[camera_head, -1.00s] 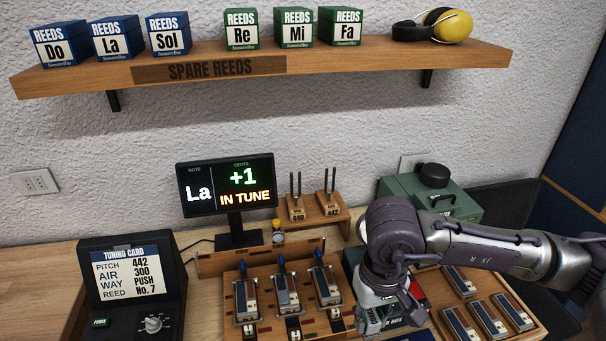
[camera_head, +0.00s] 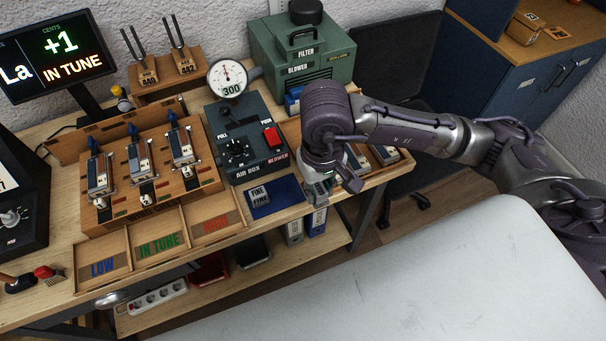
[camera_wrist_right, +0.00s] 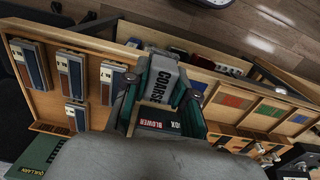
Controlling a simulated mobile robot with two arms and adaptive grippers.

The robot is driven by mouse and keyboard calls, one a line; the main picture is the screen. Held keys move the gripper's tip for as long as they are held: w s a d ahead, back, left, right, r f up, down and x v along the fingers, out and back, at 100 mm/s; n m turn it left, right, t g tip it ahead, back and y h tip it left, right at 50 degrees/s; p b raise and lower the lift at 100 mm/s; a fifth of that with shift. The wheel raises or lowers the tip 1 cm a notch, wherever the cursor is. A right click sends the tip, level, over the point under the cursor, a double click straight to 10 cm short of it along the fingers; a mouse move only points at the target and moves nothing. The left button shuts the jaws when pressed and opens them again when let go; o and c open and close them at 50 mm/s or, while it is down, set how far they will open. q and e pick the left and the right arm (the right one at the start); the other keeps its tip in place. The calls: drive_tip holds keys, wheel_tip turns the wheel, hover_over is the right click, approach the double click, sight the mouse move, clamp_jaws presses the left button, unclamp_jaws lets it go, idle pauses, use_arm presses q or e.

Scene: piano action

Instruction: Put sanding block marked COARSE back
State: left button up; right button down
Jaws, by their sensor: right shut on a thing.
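The grey sanding block marked COARSE (camera_wrist_right: 161,78) is between the fingers of my right gripper (camera_wrist_right: 163,92) in the right wrist view, its label facing the camera. My right gripper (camera_head: 320,195) is shut on it. In the head view, the gripper is over the bench's front edge, just right of a dark blue mat (camera_head: 287,196), and the block's label cannot be read there. A second block, marked FINE (camera_head: 258,196), lies on the left part of the mat. The mat's right part is bare. My left gripper is not in view.
The air box (camera_head: 245,145) with its gauge stands behind the mat. A green blower box (camera_head: 303,62) is at the back. Trays marked LOW, IN TUNE and HIGH (camera_head: 215,226) lie left of the mat. Reeds lie in a wooden tray (camera_wrist_right: 88,118) by the gripper.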

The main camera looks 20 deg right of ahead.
drive_tip(key=p, duration=0.2)
approach(289, 190)
drive_tip(key=s, duration=0.4)
drive_tip(key=w, duration=0.1)
drive_tip(key=w+f, duration=0.1)
drive_tip(key=w, duration=0.1)
drive_tip(key=shift+w+f+p, duration=0.35)
drive_tip(key=shift+w+p, duration=0.05)
drive_tip(key=shift+w+f, duration=0.15)
drive_tip(key=shift+f, duration=0.05)
wheel_tip(289, 190, down, 3)
drive_tip(key=shift+f+p, duration=0.1)
drive_tip(key=shift+p, duration=0.75)
drive_tip(key=shift+f, duration=0.3)
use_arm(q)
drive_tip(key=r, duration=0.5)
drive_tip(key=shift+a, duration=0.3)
use_arm(e)
drive_tip(key=shift+f, duration=0.1)
